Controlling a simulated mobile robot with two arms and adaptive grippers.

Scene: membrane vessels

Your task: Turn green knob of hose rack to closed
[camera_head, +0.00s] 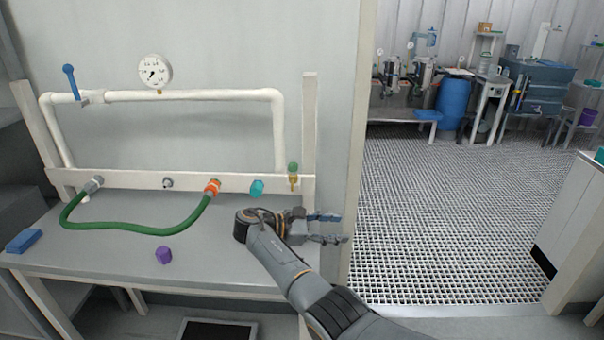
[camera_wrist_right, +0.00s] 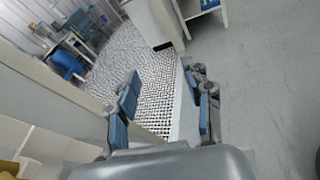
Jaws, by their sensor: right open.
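The hose rack is a white pipe frame (camera_head: 195,96) on a grey bench. The green knob (camera_head: 293,168) sits on a small brass valve at the right end of the rack's lower rail. My right gripper (camera_head: 335,228) is open and empty in front of and to the right of the knob, lower in the picture, with its fingers pointing right, away from the knob. In the right wrist view my right gripper (camera_wrist_right: 165,95) has its two fingers spread with nothing between them. The knob cannot be made out there. My left gripper is not in view.
A green hose (camera_head: 140,228) hangs between a grey fitting and an orange one (camera_head: 212,187). A teal cap (camera_head: 257,188) is left of the knob. A purple piece (camera_head: 163,255) and blue block (camera_head: 23,241) lie on the bench (camera_head: 110,258). A wall edge (camera_head: 357,130) stands right.

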